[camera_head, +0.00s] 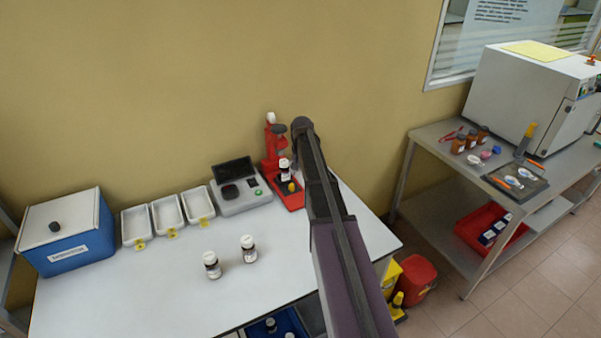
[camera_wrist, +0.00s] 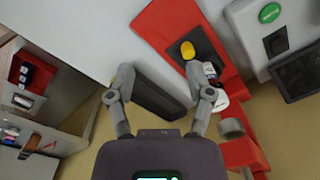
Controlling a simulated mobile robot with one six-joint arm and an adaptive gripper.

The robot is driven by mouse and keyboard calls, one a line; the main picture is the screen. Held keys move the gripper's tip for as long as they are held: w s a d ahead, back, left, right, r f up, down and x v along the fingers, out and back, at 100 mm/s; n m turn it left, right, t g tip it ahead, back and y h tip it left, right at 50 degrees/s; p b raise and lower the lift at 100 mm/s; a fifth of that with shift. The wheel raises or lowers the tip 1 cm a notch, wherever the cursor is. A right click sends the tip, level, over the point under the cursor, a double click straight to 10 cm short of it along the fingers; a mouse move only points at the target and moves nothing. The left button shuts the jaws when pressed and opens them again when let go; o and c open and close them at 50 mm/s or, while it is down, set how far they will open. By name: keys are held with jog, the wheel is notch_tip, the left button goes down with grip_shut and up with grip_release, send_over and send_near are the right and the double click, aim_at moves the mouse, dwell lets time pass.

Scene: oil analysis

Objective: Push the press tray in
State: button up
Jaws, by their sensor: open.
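The red press (camera_head: 275,150) stands at the back right of the white table. Its red base plate or tray (camera_wrist: 165,22) reaches forward and carries a yellow knob (camera_wrist: 187,50), also visible in the head view (camera_head: 292,187). A dark block lies between the fingers in view. I cannot tell whether anything touches.
A grey instrument (camera_head: 240,187) stands left of the press. Further left are white trays (camera_head: 168,215) and a blue box (camera_head: 65,232). Two bottles (camera_head: 248,248) stand on the open front of the table (camera_head: 140,290). A side table (camera_head: 440,165) is at right.

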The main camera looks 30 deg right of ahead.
jog(key=s+a+f+n+b, duration=0.1)
jog(key=s+a+f+b, duration=0.1)
jog(key=s+a, duration=0.3)
jog(key=s+a+f+n+b, duration=0.2)
jog(key=s+a+f+b, duration=0.1)
jog(key=s+a, duration=0.2)
jog(key=s+a+f+n+b, duration=0.1)
jog(key=s+a+f+b, duration=0.2)
jog(key=s+a, duration=0.2)
jog(key=shift+s+a+n, duration=0.2)
jog(key=shift+a, duration=0.3)
jog(key=shift+s+a+n, duration=0.2)
jog(key=shift+a, duration=0.25)
jog(key=shift+s+a+f+b, duration=0.15)
jog(key=shift+s+a+b, duration=0.3)
jog(key=shift+s, duration=0.1)
jog(key=w+d+r+n+t+p, duration=0.2)
jog(key=w+d+r+n+p, duration=0.15)
jog(key=w+d, duration=0.6)
jog(key=n+t+y+p, duration=0.1)
jog(key=n+t+p, duration=0.1)
jog(key=p, duration=0.2)
send_near(292, 185)
jog(key=v, duration=0.3)
jog(key=shift+d+r, duration=0.15)
jog(key=shift+b, duration=0.35)
